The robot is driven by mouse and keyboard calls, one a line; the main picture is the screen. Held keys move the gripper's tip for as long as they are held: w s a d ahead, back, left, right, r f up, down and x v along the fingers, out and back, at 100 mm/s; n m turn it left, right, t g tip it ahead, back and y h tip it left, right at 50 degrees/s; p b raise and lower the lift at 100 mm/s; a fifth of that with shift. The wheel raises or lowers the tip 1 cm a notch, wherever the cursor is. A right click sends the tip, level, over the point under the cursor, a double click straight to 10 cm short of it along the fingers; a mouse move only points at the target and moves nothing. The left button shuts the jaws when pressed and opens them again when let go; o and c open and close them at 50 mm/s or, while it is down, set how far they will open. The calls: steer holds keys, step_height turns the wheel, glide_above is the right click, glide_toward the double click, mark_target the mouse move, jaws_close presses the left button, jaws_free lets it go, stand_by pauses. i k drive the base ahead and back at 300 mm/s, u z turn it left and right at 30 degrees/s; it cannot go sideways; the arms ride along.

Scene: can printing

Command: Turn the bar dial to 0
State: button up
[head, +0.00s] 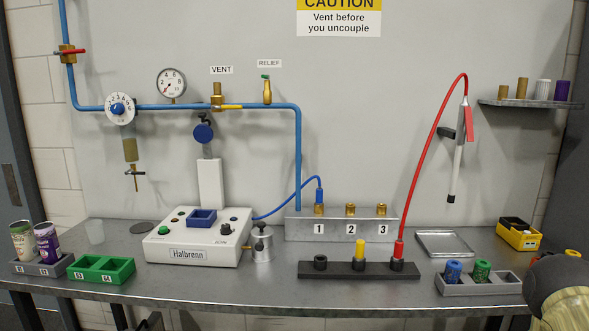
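The bar dial (120,108) is a white round plate with black numerals around a blue knob, on the blue pipe at the left of the wall panel. Numerals up to 6 can be made out; the 0 and the knob's setting are too small to read. A brass-coloured regulator body (130,150) hangs below it. A round pressure gauge (171,83) stands on the pipe to its right, its needle toward the lower left. Part of my arm shows at the lower right corner, far from the dial. My gripper is not in view.
A white Halbrenn machine (190,240) stands on the metal bench (340,292) below the dial. A yellow-handled vent valve (218,98) and relief valve (267,90) sit right of the gauge. A green block (100,268) and cans are at left. The space before the dial is clear.

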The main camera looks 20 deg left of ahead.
mark_target(118, 109)
steer(key=u, duration=0.8)
steer(key=i, duration=0.65)
steer(key=u, duration=1.2)
